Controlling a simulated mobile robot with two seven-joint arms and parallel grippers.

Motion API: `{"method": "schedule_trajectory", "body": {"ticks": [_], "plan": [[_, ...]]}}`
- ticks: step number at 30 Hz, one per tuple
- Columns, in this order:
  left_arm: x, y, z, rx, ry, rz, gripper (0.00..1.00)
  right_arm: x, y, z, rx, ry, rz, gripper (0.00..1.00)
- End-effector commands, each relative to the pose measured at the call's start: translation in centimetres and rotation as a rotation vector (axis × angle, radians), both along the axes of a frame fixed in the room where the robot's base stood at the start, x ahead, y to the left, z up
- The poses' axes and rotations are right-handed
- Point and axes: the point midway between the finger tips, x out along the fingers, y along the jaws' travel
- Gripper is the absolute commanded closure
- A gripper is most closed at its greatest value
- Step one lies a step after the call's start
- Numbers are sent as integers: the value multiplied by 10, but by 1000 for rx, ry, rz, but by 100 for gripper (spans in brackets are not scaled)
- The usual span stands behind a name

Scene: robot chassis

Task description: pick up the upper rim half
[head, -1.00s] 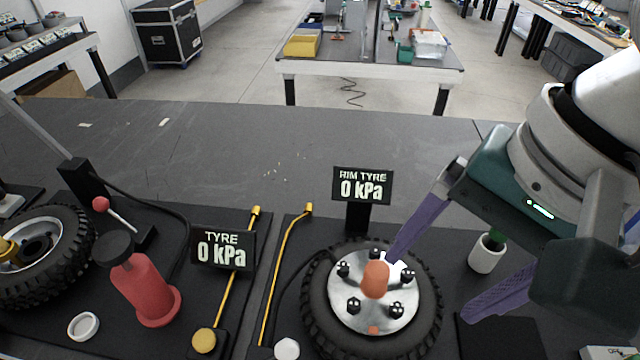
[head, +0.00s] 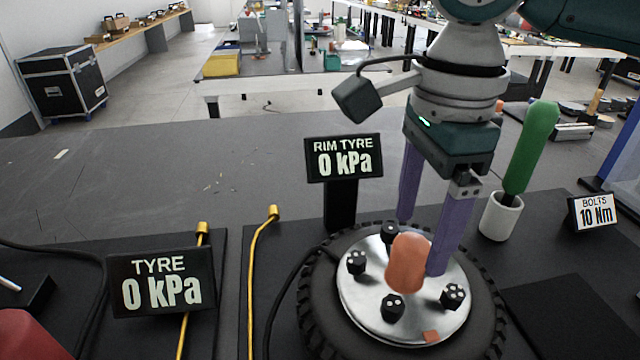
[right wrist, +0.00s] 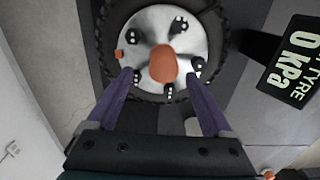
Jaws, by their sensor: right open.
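The upper rim half (head: 365,298) is a silvery disc with several black bolts and an orange knob (head: 406,262) standing up at its middle. It lies inside a black tyre (head: 318,318) on the dark bench mat. My right gripper (head: 420,246) is open above the rim, its purple fingers pointing down just behind and to the right of the knob. In the right wrist view the knob (right wrist: 163,64) lies ahead, between the lines of the two spread fingers (right wrist: 162,76). I cannot tell whether a fingertip touches the rim. My left gripper is not in view.
A RIM TYRE 0 kPa display (head: 344,158) stands behind the tyre. A green-handled tool (head: 531,145) stands in a white cup (head: 500,216) to the right, near a BOLTS 10 Nm sign (head: 594,211). A TYRE display (head: 161,281) and yellow hoses are left. The bench behind is clear.

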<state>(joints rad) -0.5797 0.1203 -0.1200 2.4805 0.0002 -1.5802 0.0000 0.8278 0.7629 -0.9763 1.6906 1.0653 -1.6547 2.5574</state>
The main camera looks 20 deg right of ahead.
Motion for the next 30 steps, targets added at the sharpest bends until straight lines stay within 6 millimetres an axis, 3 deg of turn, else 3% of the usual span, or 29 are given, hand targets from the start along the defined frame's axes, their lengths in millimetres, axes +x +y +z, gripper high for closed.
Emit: {"method": "schedule_trajectory", "body": {"ticks": [9, 18, 30], "plan": [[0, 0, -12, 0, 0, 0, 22, 4, 0, -47, 0, 1, 2, 15], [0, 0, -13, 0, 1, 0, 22, 4, 0, -52, -1, -1, 4, 15], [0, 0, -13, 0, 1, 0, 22, 4, -1, -51, -1, -1, 4, 59]]}}
